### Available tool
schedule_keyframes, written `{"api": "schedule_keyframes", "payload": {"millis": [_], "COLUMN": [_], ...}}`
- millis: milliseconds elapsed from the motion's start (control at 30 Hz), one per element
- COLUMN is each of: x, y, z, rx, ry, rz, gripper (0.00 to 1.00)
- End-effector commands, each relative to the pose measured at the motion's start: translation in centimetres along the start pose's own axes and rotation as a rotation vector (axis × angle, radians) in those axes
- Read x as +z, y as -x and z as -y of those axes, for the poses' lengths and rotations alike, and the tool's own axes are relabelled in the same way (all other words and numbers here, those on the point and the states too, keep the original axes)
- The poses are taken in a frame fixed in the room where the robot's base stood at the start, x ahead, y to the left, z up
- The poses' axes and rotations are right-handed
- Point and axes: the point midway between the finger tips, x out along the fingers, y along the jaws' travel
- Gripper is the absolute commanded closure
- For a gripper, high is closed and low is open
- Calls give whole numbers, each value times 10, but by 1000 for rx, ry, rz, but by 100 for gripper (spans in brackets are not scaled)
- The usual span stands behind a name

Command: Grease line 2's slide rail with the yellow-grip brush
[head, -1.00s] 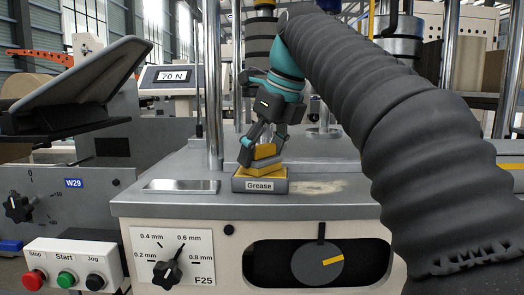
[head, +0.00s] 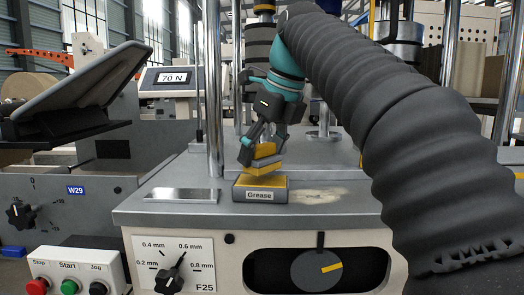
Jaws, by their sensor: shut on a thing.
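My gripper (head: 254,152) is shut on the yellow-grip brush (head: 265,150), which is partly covered by the fingers. The brush is tilted, with a grey band and a yellowish lower part. It is just above the tray labelled "Grease" (head: 260,196), a small grey box with yellow content on the grey machine top. Whether its lower edge still touches the grease is hard to tell. No rail marked line 2 can be made out. A flat shiny metal strip (head: 182,195) lies on the machine top left of the tray.
A pale worn patch (head: 318,195) is right of the tray. Upright steel posts (head: 214,100) stand behind. A control box with buttons (head: 68,275) and a dial panel (head: 174,264) are in front. A "70 N" display (head: 172,77) stands at the back left.

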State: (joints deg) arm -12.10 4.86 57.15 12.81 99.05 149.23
Motion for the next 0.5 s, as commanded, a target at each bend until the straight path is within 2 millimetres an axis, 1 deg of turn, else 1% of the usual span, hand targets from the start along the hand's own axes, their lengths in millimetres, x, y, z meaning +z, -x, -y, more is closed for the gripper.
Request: {"api": "schedule_keyframes", "payload": {"millis": [33,67,500], "x": [3,3,15], "y": [7,6,34], "z": [0,0,1], "rx": [0,-1,-1], "ry": [0,0,1], "rz": [1,1,4], "gripper": [53,53,53]}}
